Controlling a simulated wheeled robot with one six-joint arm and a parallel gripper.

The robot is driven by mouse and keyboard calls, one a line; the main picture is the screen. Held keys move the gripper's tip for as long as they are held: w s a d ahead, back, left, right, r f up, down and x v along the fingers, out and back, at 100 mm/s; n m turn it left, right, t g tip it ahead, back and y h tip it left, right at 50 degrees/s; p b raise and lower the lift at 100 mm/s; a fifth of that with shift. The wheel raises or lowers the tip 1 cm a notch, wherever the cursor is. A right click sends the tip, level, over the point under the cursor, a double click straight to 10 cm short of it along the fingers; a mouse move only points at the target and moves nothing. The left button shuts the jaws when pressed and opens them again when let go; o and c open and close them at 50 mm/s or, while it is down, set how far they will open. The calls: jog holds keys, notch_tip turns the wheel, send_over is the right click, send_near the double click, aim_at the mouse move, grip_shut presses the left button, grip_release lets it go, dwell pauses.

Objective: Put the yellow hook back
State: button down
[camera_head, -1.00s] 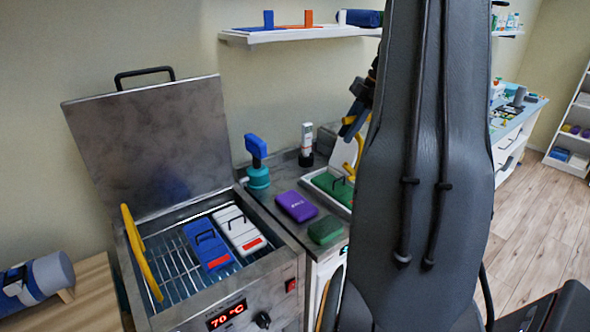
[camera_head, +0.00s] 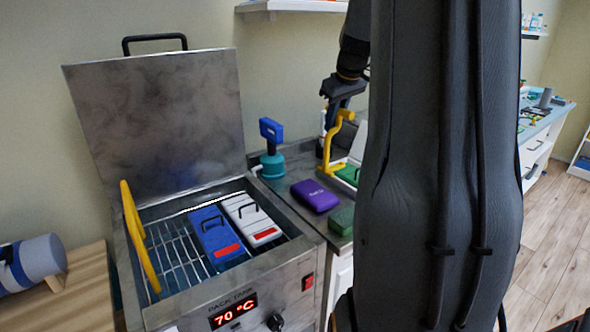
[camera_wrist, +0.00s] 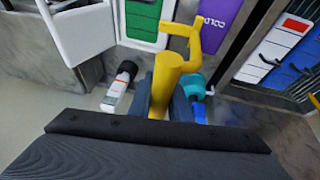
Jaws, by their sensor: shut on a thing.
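The yellow hook (camera_head: 333,140) is in my gripper (camera_head: 340,100), above the counter near the white tray. In the wrist view the hook (camera_wrist: 168,85) stands out between the two fingers of my gripper (camera_wrist: 170,105), which are shut on it. Its bent end reaches over the counter side with the green pack and the purple pack. In the head view my arm hides much of the counter's right part.
The open steel tank (camera_head: 290,262) holds a blue pack (camera_head: 215,232), a white pack (camera_head: 250,212) and a yellow bar (camera_head: 138,235). A purple pack (camera_head: 315,195), a teal-based blue device (camera_head: 272,165) and a dark green block (camera_head: 342,219) stand on the counter. A shelf (camera_head: 290,6) hangs above.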

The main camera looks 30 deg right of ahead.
jog(key=w+p, duration=0.5)
jog(key=w, duration=1.4)
jog(key=s+p+x, duration=0.1)
jog(key=p+x, duration=0.3)
jog(key=x, duration=0.3)
jog(key=shift+s+a+f, duration=0.2)
jog(key=shift+a+f, duration=0.05)
jog(key=shift+a, duration=0.15)
jog(key=shift+f, duration=0.15)
jog(key=c, duration=1.6)
grip_release()
jog(key=shift+c, duration=0.2)
jog(key=b+v, duration=0.2)
jog(key=v, duration=0.5)
jog(key=shift+s+r+b, duration=0.15)
jog(key=shift+r+b, duration=0.15)
jog(key=shift+r, duration=0.05)
